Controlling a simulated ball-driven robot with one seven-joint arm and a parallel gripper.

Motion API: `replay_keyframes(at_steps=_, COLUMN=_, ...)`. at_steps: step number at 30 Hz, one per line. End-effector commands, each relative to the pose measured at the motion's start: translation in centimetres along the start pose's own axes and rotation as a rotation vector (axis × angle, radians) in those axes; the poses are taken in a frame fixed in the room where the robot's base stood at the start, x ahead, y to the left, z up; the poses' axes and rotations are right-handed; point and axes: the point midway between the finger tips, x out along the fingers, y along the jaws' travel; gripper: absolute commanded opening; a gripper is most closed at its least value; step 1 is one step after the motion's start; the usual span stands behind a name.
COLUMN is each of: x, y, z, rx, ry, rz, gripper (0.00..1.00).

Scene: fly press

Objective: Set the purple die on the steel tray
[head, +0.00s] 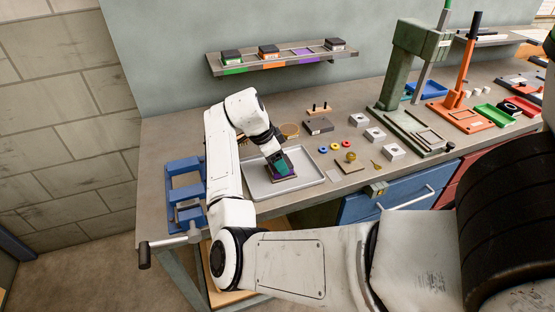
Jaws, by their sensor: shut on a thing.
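The steel tray (312,180) is a shallow, light grey rectangular tray on the bench, at the centre of the head view. My gripper (280,167) points down over the tray's left and middle part. It is shut on the purple die (291,179), a dark block with a purple edge. My gripper hides much of the die. The die is over or on the tray floor; I cannot tell whether it touches.
A wall shelf (284,66) holds three dies and has an empty purple-marked place. A blue vise (184,190) stands left of the tray. Right of it lie small rings (335,147), a brass knob (350,158) and metal blocks (393,152), then a green press (395,75).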

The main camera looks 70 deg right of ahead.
Motion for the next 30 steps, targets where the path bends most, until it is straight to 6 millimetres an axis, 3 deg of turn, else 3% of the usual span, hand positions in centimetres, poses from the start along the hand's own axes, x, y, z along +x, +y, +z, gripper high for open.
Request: replay_keyframes(at_steps=30, x=0.39, y=-0.04, z=0.18, rx=0.001, ry=0.001, rz=-0.002, gripper=0.0)
